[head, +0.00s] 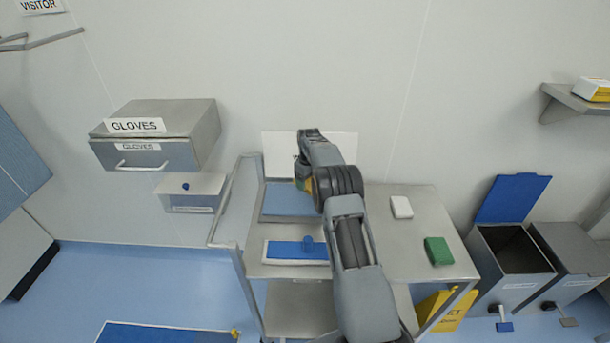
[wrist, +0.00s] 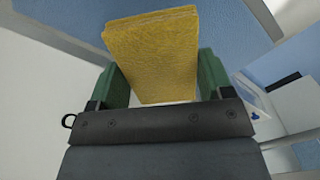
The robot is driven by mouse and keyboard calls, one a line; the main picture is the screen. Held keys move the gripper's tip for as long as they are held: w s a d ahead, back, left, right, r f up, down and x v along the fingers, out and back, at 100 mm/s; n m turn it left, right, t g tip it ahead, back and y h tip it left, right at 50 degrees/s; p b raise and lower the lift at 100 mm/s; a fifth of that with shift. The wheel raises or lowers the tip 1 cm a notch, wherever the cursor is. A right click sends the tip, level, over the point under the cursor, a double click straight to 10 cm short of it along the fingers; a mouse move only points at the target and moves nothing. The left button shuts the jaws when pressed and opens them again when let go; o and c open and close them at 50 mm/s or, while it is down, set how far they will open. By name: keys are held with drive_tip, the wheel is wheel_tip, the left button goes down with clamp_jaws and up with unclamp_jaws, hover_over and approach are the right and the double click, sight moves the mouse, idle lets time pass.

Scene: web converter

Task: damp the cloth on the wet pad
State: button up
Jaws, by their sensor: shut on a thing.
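My gripper (wrist: 157,85) is shut on the yellow cloth (wrist: 152,50), which stands out between its two green fingers in the wrist view. In the head view the cloth (head: 306,185) shows only as a small patch, mostly hidden by my arm. A flat blue-grey pad (head: 285,203) in a pale tray, likely the wet pad, lies on the steel cart beneath and beside my gripper. A blue surface (wrist: 65,30), which looks like this pad, fills the back of the wrist view. I cannot tell whether the cloth touches it.
The cart's steel top (head: 400,250) holds a white block (head: 401,207) and a green block (head: 438,251). A gloves box (head: 160,135) hangs left; an open bin (head: 513,255) stands right.

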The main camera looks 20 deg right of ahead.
sight(309, 198)
drive_tip(key=shift+s+d+f+b, duration=0.1)
drive_tip(key=shift+d+f+b, duration=0.1)
drive_tip(key=shift+f+b, duration=0.4)
drive_tip(key=shift+a+f+b, duration=0.1)
drive_tip(key=shift+f+b, duration=0.8)
drive_tip(key=shift+f, duration=1.4)
drive_tip(key=shift+f+b, duration=0.5)
drive_tip(key=shift+f, duration=0.25)
drive_tip(key=shift+r, duration=0.15)
drive_tip(key=shift+r+p, duration=1.85)
drive_tip(key=shift+r, duration=1.6)
